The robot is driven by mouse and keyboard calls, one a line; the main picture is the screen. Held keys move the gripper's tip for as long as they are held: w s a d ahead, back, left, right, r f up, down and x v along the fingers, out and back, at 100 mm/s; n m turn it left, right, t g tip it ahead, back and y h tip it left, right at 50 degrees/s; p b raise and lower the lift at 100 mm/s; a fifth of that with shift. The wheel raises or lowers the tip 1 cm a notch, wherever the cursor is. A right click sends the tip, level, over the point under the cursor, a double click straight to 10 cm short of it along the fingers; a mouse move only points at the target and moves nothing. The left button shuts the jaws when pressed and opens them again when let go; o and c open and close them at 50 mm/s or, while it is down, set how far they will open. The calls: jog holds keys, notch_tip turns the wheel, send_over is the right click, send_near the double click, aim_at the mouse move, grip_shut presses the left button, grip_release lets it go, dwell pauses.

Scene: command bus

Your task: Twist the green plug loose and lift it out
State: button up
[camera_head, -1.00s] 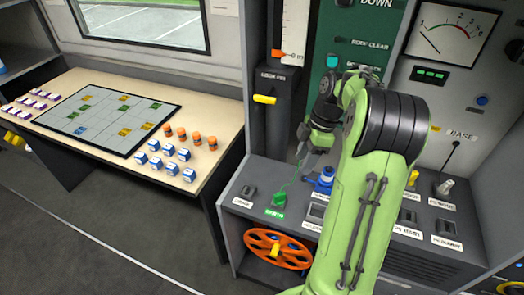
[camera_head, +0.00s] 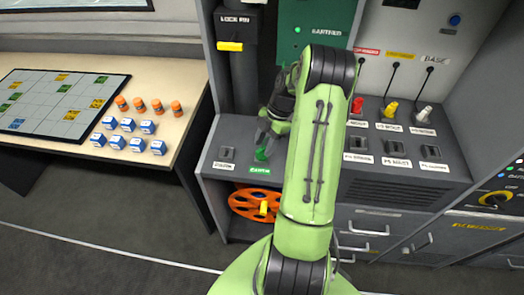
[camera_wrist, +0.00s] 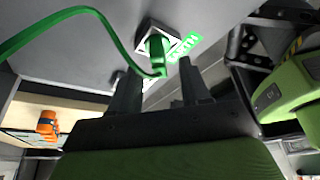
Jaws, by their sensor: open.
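The green plug (camera_head: 262,153) sits in its socket on the grey sloping console, above a green label. In the wrist view the green plug (camera_wrist: 157,52) stands in a square white-framed socket, with a green cable running off to the left. My gripper (camera_head: 265,134) is just above the plug in the head view. In the wrist view my gripper (camera_wrist: 160,82) is open, its two dark fingers pointing at the plug with one on either side. The plug lies around the fingertip line; I cannot tell whether they touch it. Nothing is held.
Red (camera_head: 357,107), yellow (camera_head: 389,109) and white (camera_head: 424,114) plugs stand to the right on the console. An orange reel (camera_head: 252,205) is below. A yellow lock-pin handle (camera_head: 229,46) is above left. A table (camera_head: 190,85) with bottles and boxes stands left.

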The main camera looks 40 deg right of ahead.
aim_at(262, 148)
jog(key=shift+x, duration=1.55)
jog(key=shift+c, duration=0.3)
grip_shut()
jog(key=n+g+b, duration=0.1)
jog(key=n, duration=0.2)
jog(key=shift+w+f+b, duration=0.1)
jog(key=shift+b, duration=0.3)
jog(key=shift+n+g, duration=0.3)
jog(key=shift+n, duration=0.2)
jog(key=n+g+b, duration=0.1)
jog(key=n, duration=0.1)
jog(key=shift+n+h+b, duration=0.3)
jog(key=shift+n+g, duration=0.3)
jog(key=shift+n, duration=0.4)
